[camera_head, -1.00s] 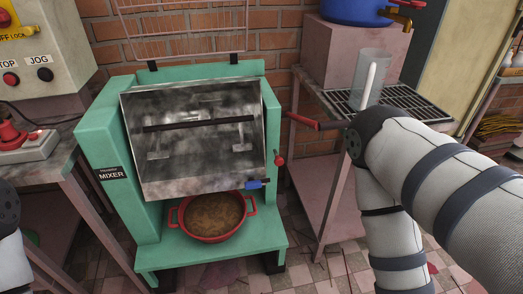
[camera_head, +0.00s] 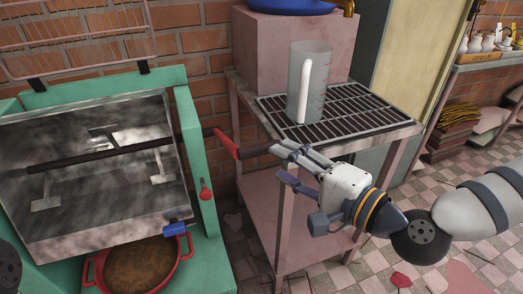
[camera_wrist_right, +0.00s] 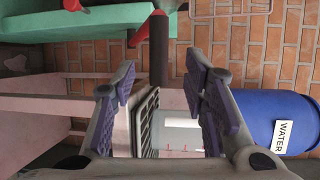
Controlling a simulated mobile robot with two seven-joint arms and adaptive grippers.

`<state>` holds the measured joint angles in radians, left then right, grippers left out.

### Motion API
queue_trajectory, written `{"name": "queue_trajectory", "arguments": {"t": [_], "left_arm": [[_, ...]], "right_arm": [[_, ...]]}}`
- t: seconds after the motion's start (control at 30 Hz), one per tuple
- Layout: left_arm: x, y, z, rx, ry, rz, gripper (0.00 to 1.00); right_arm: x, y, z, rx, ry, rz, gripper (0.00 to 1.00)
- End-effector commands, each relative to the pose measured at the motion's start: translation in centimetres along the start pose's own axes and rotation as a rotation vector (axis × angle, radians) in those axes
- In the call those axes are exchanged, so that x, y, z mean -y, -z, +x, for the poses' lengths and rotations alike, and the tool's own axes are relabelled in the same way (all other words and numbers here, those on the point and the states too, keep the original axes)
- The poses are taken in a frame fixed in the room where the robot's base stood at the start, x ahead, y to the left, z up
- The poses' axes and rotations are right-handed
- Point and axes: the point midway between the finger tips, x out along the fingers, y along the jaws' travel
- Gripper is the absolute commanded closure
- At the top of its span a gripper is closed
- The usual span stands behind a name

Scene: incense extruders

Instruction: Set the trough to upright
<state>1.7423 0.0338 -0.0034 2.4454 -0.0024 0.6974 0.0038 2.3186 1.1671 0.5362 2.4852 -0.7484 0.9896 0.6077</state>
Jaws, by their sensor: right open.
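The metal trough (camera_head: 95,185) sits in the green mixer (camera_head: 205,220), tipped with its open side facing forward. A dark mixing bar with paddles crosses its inside. A red crank (camera_head: 225,145) with a dark grip (camera_head: 256,151) sticks out from the mixer's right side. My right gripper (camera_head: 279,163) is open, with its fingertips close to the end of this grip. In the right wrist view, the dark grip (camera_wrist_right: 158,50) lies in line with the gap between the open fingers (camera_wrist_right: 160,80); whether they touch it is unclear. My left gripper is out of view.
A red pot (camera_head: 140,265) stands below the trough. A side table with a black grate (camera_head: 350,110) bears a clear jug (camera_head: 306,85), close behind my right gripper. A blue water barrel (camera_wrist_right: 270,115) shows in the wrist view.

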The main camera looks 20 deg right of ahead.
Motion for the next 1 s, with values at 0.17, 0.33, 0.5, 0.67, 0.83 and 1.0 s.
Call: {"name": "queue_trajectory", "arguments": {"t": [0.17,0.33,0.5,0.67,0.83,1.0], "left_arm": [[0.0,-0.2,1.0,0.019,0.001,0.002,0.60],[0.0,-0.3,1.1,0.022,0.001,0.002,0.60],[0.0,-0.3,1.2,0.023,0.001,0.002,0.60],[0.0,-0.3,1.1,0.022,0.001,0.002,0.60],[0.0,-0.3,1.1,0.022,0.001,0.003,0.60],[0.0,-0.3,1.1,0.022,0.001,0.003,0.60]], "right_arm": [[-0.3,-0.1,4.5,0.004,-0.003,-0.004,0.60],[-0.1,-0.1,7.2,0.002,-0.002,-0.003,0.60],[-0.1,-0.1,7.9,0.000,-0.002,0.000,0.60],[-0.1,-0.1,7.9,0.000,-0.002,0.000,0.60],[-0.1,-0.1,7.9,0.000,-0.002,-0.001,0.96],[-0.1,-0.1,7.9,0.001,-0.002,-0.001,1.00]]}}
